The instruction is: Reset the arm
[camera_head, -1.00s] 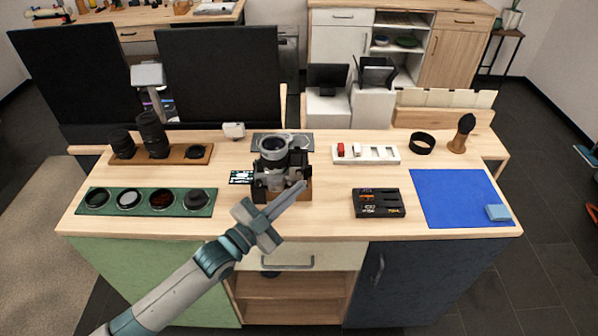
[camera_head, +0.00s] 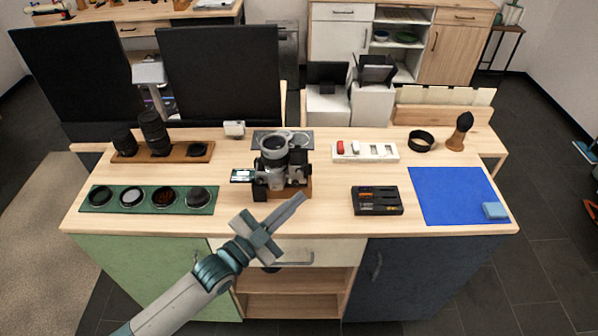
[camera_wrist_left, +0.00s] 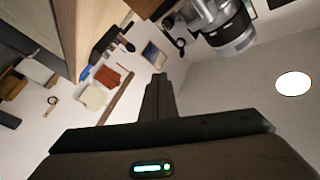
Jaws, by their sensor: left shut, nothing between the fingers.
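My left arm reaches in from the lower left in the head view. Its gripper (camera_head: 285,212) is shut and empty, with the fingers pointing up and right. It hangs near the table's front edge, in front of the camera on its stand (camera_head: 280,165), apart from it as far as I can tell. In the left wrist view the shut fingers (camera_wrist_left: 157,88) point up, and a silver lens (camera_wrist_left: 232,30) shows beyond them at the upper right. My right gripper is in neither view.
The tabletop (camera_head: 330,217) holds a green tray of round filters (camera_head: 147,210), a wooden lens rack (camera_head: 182,159), a black battery case (camera_head: 376,201), a white tray (camera_head: 366,159) and a blue mat (camera_head: 445,190). Two dark monitor panels (camera_head: 218,75) stand behind. The table's front middle is clear.

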